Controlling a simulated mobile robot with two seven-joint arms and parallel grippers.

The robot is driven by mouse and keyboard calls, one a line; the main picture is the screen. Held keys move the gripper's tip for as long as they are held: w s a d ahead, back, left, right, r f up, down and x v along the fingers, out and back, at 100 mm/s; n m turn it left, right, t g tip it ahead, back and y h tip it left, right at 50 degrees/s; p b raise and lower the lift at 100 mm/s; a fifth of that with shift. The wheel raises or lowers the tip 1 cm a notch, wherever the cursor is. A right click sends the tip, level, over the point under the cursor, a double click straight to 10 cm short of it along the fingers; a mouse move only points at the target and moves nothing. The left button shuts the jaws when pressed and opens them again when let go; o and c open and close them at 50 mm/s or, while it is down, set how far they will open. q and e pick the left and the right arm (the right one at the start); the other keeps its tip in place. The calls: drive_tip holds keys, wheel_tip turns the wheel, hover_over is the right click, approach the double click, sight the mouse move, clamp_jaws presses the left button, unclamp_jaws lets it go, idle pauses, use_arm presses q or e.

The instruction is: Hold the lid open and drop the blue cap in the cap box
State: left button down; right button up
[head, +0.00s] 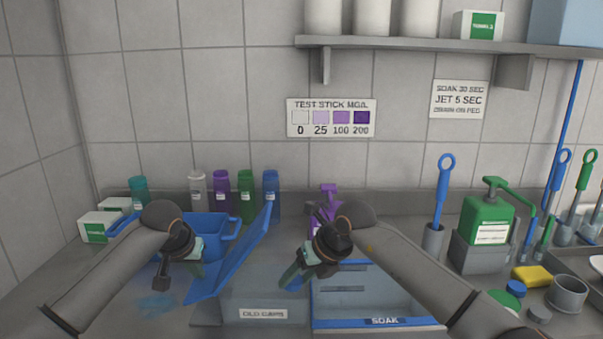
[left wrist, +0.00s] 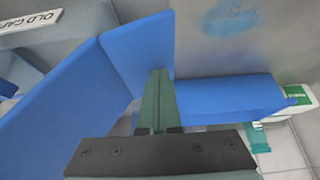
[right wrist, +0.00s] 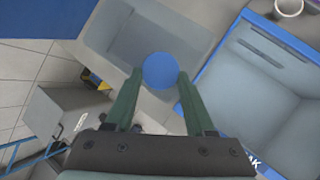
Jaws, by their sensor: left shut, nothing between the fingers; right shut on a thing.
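The grey cap box (head: 236,307), labelled OLD CAPS, stands at the front centre of the counter in the head view. Its blue lid (head: 238,262) is raised and tilts up to the left. My left gripper (head: 197,270) is shut and empty on the left, outer side of the lid; its fingers (left wrist: 160,72) look close against the blue panel in the left wrist view, though contact is hard to confirm. My right gripper (head: 291,276) is shut on the round blue cap (right wrist: 160,70), over the open box (right wrist: 165,32). The cap is hardly visible in the head view.
The grey SOAK basin (head: 378,290) with a blue front rim adjoins the box on the right. A blue bucket (head: 212,225) stands behind the left gripper. A purple bottle (head: 329,200) stands behind the right gripper. Several coloured bottles line the wall.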

idle(0.4)
drive_tip(key=o, duration=1.4)
drive_tip(key=shift+c, duration=0.2)
drive_tip(key=shift+d, duration=0.1)
drive_tip(key=s+d+r, duration=0.2)
drive_tip(key=d+r, duration=0.2)
drive_tip(key=d, duration=0.6)
drive_tip(key=shift+d, duration=0.4)
use_arm(q)
drive_tip(key=shift+r, duration=0.1)
wheel_tip(320, 180, up, 10)
drive_tip(key=a, duration=0.1)
idle(1.6)
